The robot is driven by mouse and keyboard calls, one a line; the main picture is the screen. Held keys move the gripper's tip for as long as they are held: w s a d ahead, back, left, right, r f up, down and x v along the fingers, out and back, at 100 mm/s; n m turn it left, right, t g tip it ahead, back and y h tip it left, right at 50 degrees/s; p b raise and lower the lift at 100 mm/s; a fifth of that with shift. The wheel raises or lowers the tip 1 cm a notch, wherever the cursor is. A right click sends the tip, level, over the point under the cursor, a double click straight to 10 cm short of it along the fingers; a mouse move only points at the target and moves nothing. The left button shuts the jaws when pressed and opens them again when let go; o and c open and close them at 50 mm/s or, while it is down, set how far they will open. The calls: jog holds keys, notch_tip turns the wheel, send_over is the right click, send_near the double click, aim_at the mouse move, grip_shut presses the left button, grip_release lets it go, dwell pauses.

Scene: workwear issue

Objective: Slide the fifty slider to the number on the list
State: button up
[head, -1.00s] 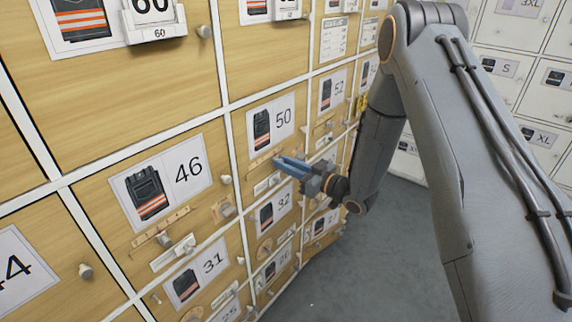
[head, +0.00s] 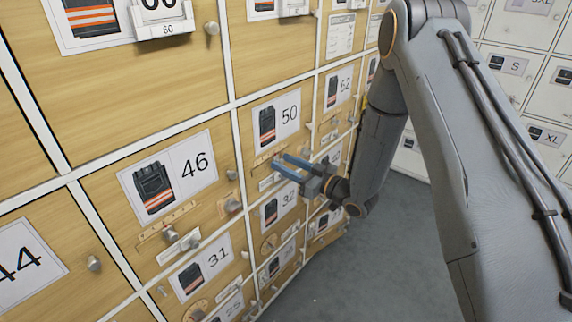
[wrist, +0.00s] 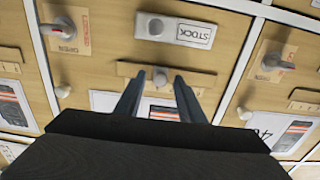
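The fifty door's picture card (head: 278,120) is on the middle wooden column in the head view. Its slider sits below the card, mostly behind my gripper there. In the wrist view, the slider's grey knob (wrist: 160,76) stands near the middle of a wooden rail (wrist: 205,78). My gripper (head: 279,160) is open at this rail. In the wrist view my gripper (wrist: 158,80) has one blue finger on each side of the knob, with gaps; whether the tips reach around it in depth I cannot tell. A printed sheet (head: 341,35), perhaps the list, hangs up right, too small to read.
A white STOCK plate (wrist: 192,33) with a grey knob is beside the rail. Neighbouring doors, such as forty-six (head: 192,168), carry their own knobs and sliders. White lockers (head: 525,60) stand at the right. Grey floor (head: 375,250) is clear.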

jog(key=b+v, duration=0.1)
jog(key=v, duration=0.6)
jog(key=shift+s+d+b, duration=0.25)
jog(key=shift+d+b, duration=0.05)
jog(key=w+d+m+h, duration=0.2)
jog(key=d+m+h, duration=0.1)
jog(key=d+h, duration=0.55)
jog(key=s+d+m+g+h, duration=0.3)
jog(key=s+d+g+h, duration=0.1)
jog(key=s+d, duration=0.2)
jog(key=s+r+m+g+h, duration=0.1)
jog(key=s+r+m+g, duration=0.1)
jog(key=s, duration=0.9)
jog(key=s+r+m+g, duration=0.2)
jog(key=s+g, duration=0.2)
jog(key=s, duration=0.7)
jog(key=shift+d+r+g+h, duration=0.25)
jog(key=shift+d+g+h, duration=0.05)
jog(key=shift+g+h, duration=0.1)
